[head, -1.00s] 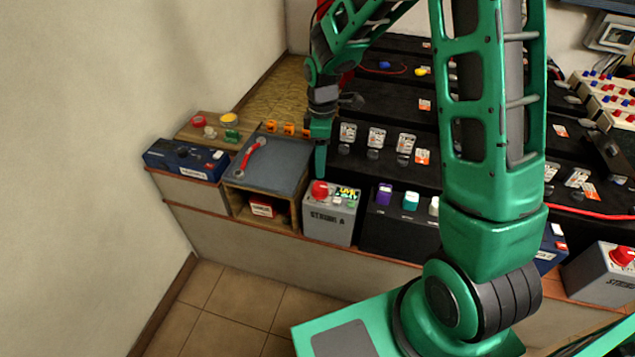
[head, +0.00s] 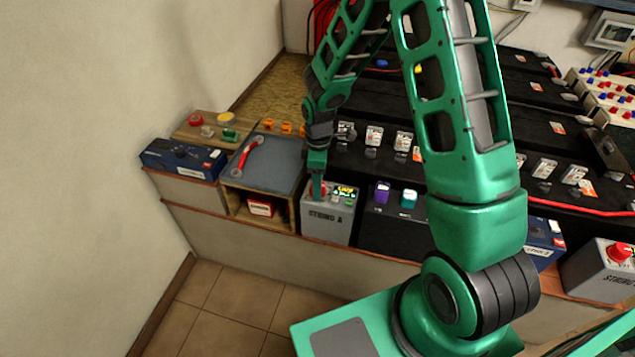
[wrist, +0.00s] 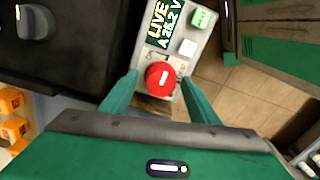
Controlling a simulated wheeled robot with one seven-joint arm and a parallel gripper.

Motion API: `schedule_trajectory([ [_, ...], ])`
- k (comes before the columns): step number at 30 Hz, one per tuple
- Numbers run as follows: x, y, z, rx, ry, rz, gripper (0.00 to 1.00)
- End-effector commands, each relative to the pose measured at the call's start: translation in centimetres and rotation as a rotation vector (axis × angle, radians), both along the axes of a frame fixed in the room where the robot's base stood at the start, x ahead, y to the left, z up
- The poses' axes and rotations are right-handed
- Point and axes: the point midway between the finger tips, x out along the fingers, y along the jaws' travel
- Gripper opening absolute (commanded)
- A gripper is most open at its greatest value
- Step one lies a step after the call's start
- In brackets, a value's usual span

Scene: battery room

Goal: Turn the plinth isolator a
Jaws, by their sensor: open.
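The plinth isolator A is a grey box (head: 328,222) marked STRING A on the front edge of the bench. In the wrist view, its round red knob (wrist: 161,80) has a short white mark, and a display reading LIVE (wrist: 157,22) sits beyond it. My gripper (head: 317,188) points down over the box and partly hides the knob in the head view. In the wrist view, the open fingers of my gripper (wrist: 159,84) stand one on each side of the knob, with a gap visible on both sides. I cannot tell whether they reach down to its level.
A slate-topped shelf (head: 285,158) with a red-handled wrench (head: 246,155) is left of the box. A black battery with a purple cap (head: 382,191) and a teal cap (head: 408,198) stands close on the right. Rows of black batteries fill the area behind.

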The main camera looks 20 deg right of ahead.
Motion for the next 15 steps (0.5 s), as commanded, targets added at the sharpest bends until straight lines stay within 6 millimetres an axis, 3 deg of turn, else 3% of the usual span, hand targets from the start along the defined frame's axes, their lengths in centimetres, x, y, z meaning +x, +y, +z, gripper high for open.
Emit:
schedule_trajectory([
  [1, 0.01, 0.00, 0.01, 0.000, 0.000, 0.000, 0.55],
  [6, 0.02, -0.02, 0.03, 0.000, -0.001, 0.000, 0.15],
  [15, 0.07, -0.07, 0.06, -0.001, -0.002, -0.023, 0.14],
])
